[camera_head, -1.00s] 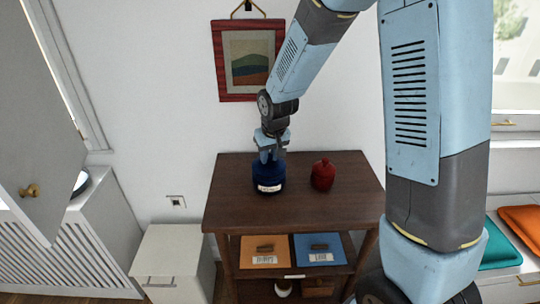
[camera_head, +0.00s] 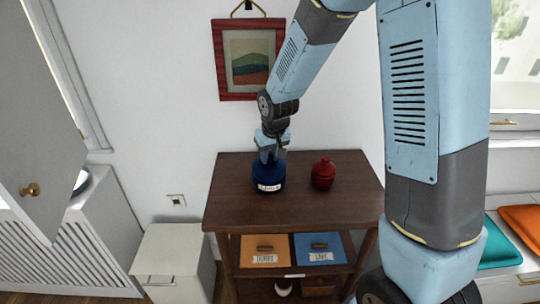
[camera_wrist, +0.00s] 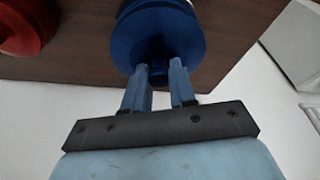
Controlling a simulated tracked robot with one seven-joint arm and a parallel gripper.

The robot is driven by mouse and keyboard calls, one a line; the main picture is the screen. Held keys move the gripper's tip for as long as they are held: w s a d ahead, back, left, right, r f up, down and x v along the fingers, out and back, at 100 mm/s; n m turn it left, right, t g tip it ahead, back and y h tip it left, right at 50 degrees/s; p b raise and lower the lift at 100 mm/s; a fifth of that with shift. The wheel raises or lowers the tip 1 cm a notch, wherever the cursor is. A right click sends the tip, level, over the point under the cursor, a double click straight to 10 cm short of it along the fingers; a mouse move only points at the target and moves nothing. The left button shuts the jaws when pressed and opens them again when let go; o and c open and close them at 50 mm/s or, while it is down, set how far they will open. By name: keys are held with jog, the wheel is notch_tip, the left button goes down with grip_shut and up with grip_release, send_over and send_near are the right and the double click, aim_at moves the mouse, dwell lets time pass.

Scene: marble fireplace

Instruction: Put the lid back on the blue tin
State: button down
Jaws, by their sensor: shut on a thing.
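The blue tin (camera_head: 277,182), with a white label on its front, stands upright on the left part of the dark wooden table top (camera_head: 225,215). Its round blue lid (camera_wrist: 190,45) shows in the wrist view, lying over the tin with no gap that I can make out. My gripper (camera_head: 268,156) reaches down from above. In the wrist view my gripper (camera_wrist: 160,76) has its two fingers at the lid's knob and is shut on it. The fingers and lid hide the tin's mouth, so exact seating cannot be told.
A red lidded jar (camera_head: 323,174) stands to the right of the tin. An orange panel (camera_head: 264,248) and a blue panel (camera_head: 320,246) lie on the shelf below. A framed picture (camera_head: 249,60) hangs behind. The table's front half is clear.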

jog(key=shift+c, duration=1.8)
grip_release()
jog(key=shift+r, duration=0.1)
jog(key=shift+r, duration=3.4)
jog(key=shift+c, duration=0.3)
grip_shut()
jog(key=shift+f, duration=2.4)
